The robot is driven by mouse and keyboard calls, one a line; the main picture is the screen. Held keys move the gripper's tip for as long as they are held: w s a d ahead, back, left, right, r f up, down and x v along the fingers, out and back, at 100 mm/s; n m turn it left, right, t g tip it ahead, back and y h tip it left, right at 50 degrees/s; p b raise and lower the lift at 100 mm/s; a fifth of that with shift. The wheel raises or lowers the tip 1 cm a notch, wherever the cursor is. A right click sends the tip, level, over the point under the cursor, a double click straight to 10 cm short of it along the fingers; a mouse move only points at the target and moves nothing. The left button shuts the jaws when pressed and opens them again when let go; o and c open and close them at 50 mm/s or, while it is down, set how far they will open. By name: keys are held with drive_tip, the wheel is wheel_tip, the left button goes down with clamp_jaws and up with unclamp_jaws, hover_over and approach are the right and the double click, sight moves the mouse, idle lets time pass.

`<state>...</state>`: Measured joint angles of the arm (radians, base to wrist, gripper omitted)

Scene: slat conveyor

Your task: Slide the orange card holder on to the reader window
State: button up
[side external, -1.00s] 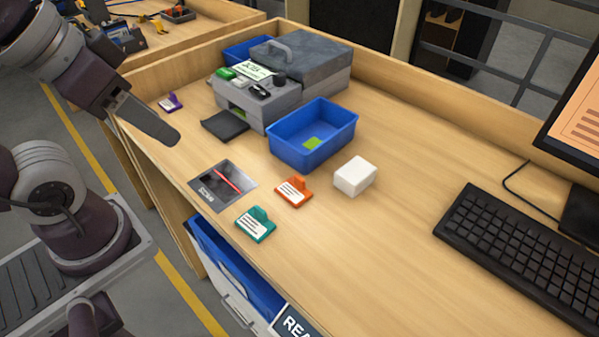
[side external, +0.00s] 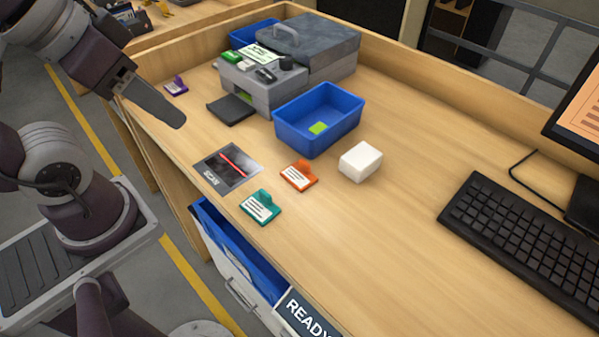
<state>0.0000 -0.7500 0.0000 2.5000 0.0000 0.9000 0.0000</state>
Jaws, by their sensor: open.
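The orange card holder (side external: 299,177) lies on the wooden desk, with a white label on its face and a raised tab at its back. The reader window (side external: 227,167) is a dark square panel marked SCAN, with a red line across it. It is set in the desk to the left of the orange holder, and a strip of bare wood separates them. My gripper (side external: 170,115) is open and empty, above the desk's left side, up and left of the reader window. I see it side-on, so one finger hides the other.
A teal card holder (side external: 260,206) lies close in front of the orange one. A white block (side external: 361,161) stands to its right, and a blue bin (side external: 318,120) behind it. A purple holder (side external: 176,86) and a black pad (side external: 231,109) lie farther back.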

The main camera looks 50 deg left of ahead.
drive_tip(key=shift+c, duration=0.4)
drive_tip(key=w, duration=0.1)
drive_tip(key=w+d+r+m, duration=0.1)
drive_tip(key=w, duration=0.1)
drive_tip(key=shift+r+m+g, duration=0.2)
drive_tip(key=shift+m+g, duration=0.1)
drive_tip(key=shift+g, duration=0.1)
drive_tip(key=c, duration=0.7)
drive_tip(key=w, duration=0.1)
drive_tip(key=w+d+m, duration=0.1)
drive_tip(key=w+m+g, duration=0.1)
drive_tip(key=w, duration=0.1)
drive_tip(key=shift+d+r, duration=0.4)
clamp_jaws()
drive_tip(key=m+g, duration=0.4)
drive_tip(key=m, duration=0.4)
hover_over(317, 179)
drive_tip(key=w+d, duration=0.3)
wheel_tip(317, 179, down, 9)
drive_tip(key=f, duration=0.9)
drive_tip(key=shift+s+f, duration=0.2)
drive_tip(key=shift+f, duration=0.2)
drive_tip(key=shift+s+a, duration=0.35)
drive_tip(key=shift+a, duration=0.2)
drive_tip(key=shift+s+a, duration=0.3)
drive_tip(key=shift+a, duration=0.25)
drive_tip(key=shift+s+a, duration=0.35)
drive_tip(key=shift+a, duration=0.25)
